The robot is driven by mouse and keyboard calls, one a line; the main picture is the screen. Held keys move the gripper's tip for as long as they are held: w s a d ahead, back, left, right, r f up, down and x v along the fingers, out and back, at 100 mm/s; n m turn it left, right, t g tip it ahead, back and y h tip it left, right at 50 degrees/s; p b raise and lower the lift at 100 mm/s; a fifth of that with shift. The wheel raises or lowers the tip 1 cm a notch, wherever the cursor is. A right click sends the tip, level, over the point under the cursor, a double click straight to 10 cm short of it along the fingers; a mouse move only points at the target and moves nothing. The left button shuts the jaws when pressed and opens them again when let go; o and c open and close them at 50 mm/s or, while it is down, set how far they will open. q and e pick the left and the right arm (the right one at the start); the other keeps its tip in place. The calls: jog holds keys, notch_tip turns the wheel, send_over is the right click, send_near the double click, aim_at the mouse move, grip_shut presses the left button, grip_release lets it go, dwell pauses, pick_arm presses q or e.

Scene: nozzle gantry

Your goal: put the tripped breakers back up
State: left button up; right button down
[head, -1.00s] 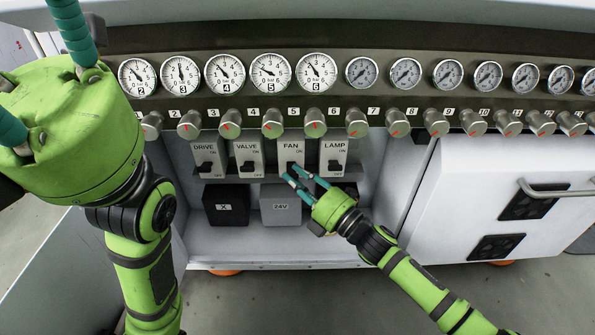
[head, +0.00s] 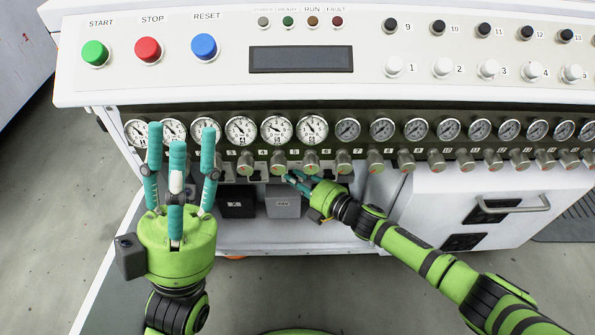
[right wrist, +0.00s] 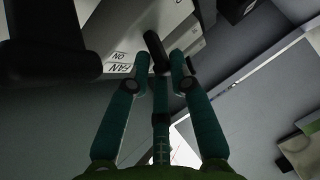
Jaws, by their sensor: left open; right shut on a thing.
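In the right wrist view, the dark lever (right wrist: 155,48) of the FAN breaker stands between my right gripper's teal fingers (right wrist: 162,68). The FAN plate (right wrist: 112,52) with its ON mark shows upside down beside it. In the head view my right gripper (head: 293,179) reaches under the knob row at the breakers and is shut on the FAN lever. The gauges and knobs mostly hide the breaker plates there, so I cannot read the lever positions. My left gripper (head: 181,140) is open and empty, its fingers pointing up in front of the left gauges.
Above is a white console (head: 385,40) with START, STOP and RESET buttons and a dark display (head: 301,59). A row of gauges (head: 277,130) and knobs (head: 311,162) overhangs the breakers. A black box (head: 238,203) and a grey box (head: 283,205) sit below.

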jog(key=shift+w+r+m+g+p, duration=0.15)
jog(key=shift+r+m+g+p, duration=0.25)
jog(key=shift+p, duration=0.7)
pick_arm(q)
jog(key=shift+w+d+f+g+y, duration=0.1)
jog(key=shift+w+d+g+y, duration=0.3)
jog(key=shift+w+d+g, duration=0.35)
jog(key=shift+w+d+f+g+y, duration=0.1)
jog(key=shift+w+d+g+y, duration=0.3)
jog(key=shift+w+g, duration=0.4)
jog(key=shift+s, duration=0.15)
pick_arm(e)
jog(key=c, duration=1.1)
grip_release()
jog(key=shift+h, duration=0.3)
